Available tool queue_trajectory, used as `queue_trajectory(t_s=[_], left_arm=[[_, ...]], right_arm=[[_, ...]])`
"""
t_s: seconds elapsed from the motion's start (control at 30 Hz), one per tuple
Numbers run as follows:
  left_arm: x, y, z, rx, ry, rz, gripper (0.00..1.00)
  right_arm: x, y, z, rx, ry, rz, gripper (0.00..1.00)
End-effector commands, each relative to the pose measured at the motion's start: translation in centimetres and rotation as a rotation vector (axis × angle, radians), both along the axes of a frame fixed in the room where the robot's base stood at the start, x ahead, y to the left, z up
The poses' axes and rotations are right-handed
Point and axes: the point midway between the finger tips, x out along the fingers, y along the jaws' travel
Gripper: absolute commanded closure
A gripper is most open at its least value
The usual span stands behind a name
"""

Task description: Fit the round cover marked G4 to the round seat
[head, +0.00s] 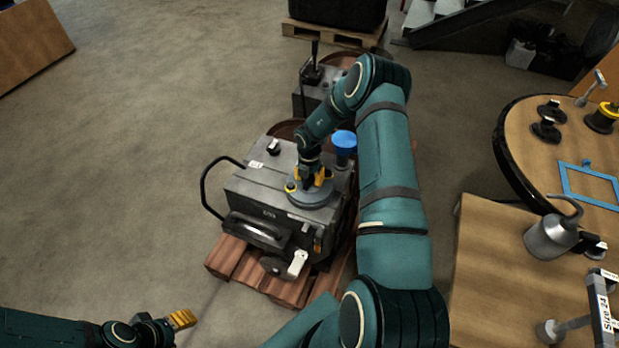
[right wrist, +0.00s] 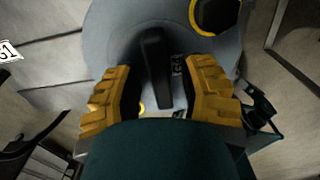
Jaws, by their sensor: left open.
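A round grey cover (head: 312,196) lies on top of the grey engine block (head: 255,190) in the head view. It fills much of the right wrist view (right wrist: 110,30), with a dark upright bar handle (right wrist: 154,65) and a small, partly hidden label beside it. My right gripper (head: 314,178) is over the cover. Its yellow fingers (right wrist: 158,92) stand apart on either side of the handle, with gaps visible. The seat under the cover is hidden, so I cannot tell how the cover sits. My left gripper (head: 183,319) is open and empty, low at the left over the floor.
The engine stands on a reddish wooden pallet (head: 228,252). A black hose loop (head: 204,190) sticks out at its left, and a blue funnel-like part (head: 344,140) stands behind the cover. A wooden table (head: 490,255) at right holds an oil can (head: 550,238) and a blue frame (head: 588,183).

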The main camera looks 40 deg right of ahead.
Motion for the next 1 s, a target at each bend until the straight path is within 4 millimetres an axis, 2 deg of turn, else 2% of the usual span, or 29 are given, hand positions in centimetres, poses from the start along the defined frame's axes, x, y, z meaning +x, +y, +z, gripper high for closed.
queue_trajectory(t_s=[0.27, 0.37, 0.47, 0.8, 1.0], left_arm=[[0.0, 0.0, 0.0, 0.000, 0.000, 0.000, 0.47], [0.0, 0.0, 0.0, 0.000, 0.000, 0.000, 0.47], [0.0, 0.0, 0.0, 0.000, 0.000, 0.000, 0.47], [0.0, 0.0, 0.0, 0.000, 0.000, 0.000, 0.47], [0.0, 0.0, 0.0, 0.000, 0.000, 0.000, 0.47]], right_arm=[[-0.1, 0.0, -0.1, 0.001, 0.003, 0.000, 0.61], [-0.1, 0.0, 0.4, 0.000, 0.001, 0.000, 0.61], [-0.1, 0.0, 1.7, 0.000, 0.001, 0.000, 0.61], [0.0, -0.1, 8.5, -0.001, -0.002, -0.001, 0.61], [0.0, 0.0, 11.1, 0.000, -0.001, -0.001, 0.61]])
